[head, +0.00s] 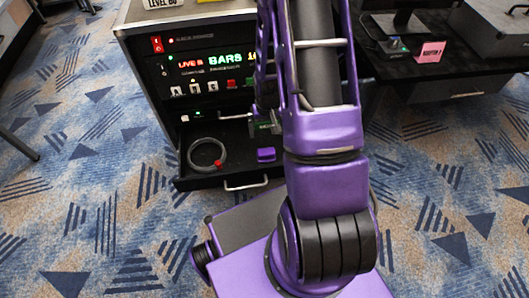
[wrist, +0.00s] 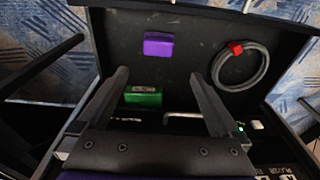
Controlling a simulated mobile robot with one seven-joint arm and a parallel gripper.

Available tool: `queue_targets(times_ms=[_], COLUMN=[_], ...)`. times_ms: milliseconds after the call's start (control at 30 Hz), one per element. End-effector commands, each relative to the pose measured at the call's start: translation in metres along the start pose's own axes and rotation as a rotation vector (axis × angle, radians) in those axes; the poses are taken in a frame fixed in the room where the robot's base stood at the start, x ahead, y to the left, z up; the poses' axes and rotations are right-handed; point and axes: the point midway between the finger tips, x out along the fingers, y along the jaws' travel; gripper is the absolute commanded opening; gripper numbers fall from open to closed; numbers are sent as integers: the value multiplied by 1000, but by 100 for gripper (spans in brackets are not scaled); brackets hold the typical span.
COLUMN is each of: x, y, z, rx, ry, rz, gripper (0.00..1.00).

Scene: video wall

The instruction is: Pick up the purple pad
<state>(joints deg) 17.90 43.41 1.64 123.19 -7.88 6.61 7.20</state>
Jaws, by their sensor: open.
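The purple pad (head: 266,154) lies in the open black drawer (head: 213,183) of the equipment cabinet, right of a coiled cable. In the wrist view the pad (wrist: 158,45) lies on the drawer floor, beyond the tips of my gripper (wrist: 158,75). My gripper is open, with its two dark fingers spread apart and the pad not between them. A small green block (wrist: 143,96) shows between the fingers, nearer the palm. My arm covers the right part of the drawer in the head view.
A grey coiled cable (head: 207,155) with a red connector lies in the drawer; it also shows in the wrist view (wrist: 240,68). The cabinet front (head: 190,62) with lit displays rises behind the drawer. A dark desk (head: 410,65) with a pink card (head: 430,52) stands at right.

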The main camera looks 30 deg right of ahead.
Motion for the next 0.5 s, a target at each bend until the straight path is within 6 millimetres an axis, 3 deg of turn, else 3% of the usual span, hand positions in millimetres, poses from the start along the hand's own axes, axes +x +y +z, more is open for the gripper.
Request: queue_targets(times_ms=[300, 500], x=[69, 99], y=[1, 1], z=[1, 0], rx=[-4, -3], ry=[-4, -1], rz=[2, 2], gripper=[100, 100])
